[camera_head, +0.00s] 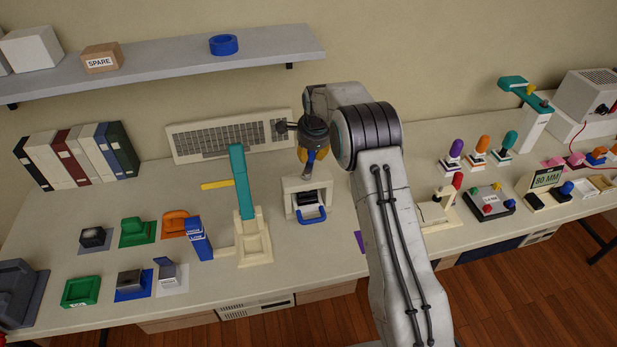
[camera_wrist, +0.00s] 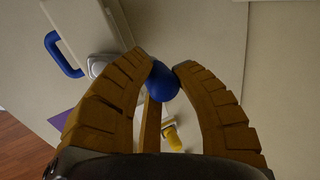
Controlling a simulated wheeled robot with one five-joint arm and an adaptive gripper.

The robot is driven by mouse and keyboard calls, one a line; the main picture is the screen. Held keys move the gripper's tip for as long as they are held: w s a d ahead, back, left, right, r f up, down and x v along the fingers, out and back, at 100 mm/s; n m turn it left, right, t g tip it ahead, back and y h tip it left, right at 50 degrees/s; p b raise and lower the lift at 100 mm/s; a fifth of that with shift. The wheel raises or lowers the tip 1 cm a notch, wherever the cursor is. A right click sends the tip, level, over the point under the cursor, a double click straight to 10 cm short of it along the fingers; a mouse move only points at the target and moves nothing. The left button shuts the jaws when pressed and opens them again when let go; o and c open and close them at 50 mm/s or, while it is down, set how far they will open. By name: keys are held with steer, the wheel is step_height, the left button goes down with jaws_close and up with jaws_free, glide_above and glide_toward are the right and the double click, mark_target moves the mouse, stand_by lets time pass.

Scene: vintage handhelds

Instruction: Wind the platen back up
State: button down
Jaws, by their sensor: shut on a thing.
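A small cream press (camera_head: 292,185) stands on the bench near the middle, with a dark platen (camera_head: 306,199) inside its frame and a blue loop handle (camera_head: 312,217) at its front. The loop handle also shows at the upper left of the wrist view (camera_wrist: 60,55). My gripper (camera_head: 312,160) is over the back of the press, pointing down. In the wrist view its tan fingers (camera_wrist: 162,72) are shut on a round blue knob (camera_wrist: 165,84). The knob's lower part and what it joins are mostly hidden by the fingers.
A cream stand with a teal lever (camera_head: 239,175) is close on the left. Knobbed fixtures (camera_head: 488,199) stand to the right. A shelf (camera_head: 180,66) hangs above left.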

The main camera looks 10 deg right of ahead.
steer(key=shift+s+d+f, duration=0.2)
steer(key=shift+s+d, duration=0.25)
steer(key=shift+a, duration=0.15)
steer(key=shift+s+d+b, duration=0.85)
steer(key=shift+s+b, duration=0.3)
steer(key=shift+b, duration=0.2)
steer(key=shift+s, duration=0.1)
steer(key=shift+s+f+b, duration=0.15)
steer(key=shift+s+b, duration=0.5)
steer(key=shift+b, duration=0.35)
steer(key=shift+s+r+b, duration=0.25)
steer(key=shift+s+b, duration=0.1)
steer(key=shift+s, duration=0.35)
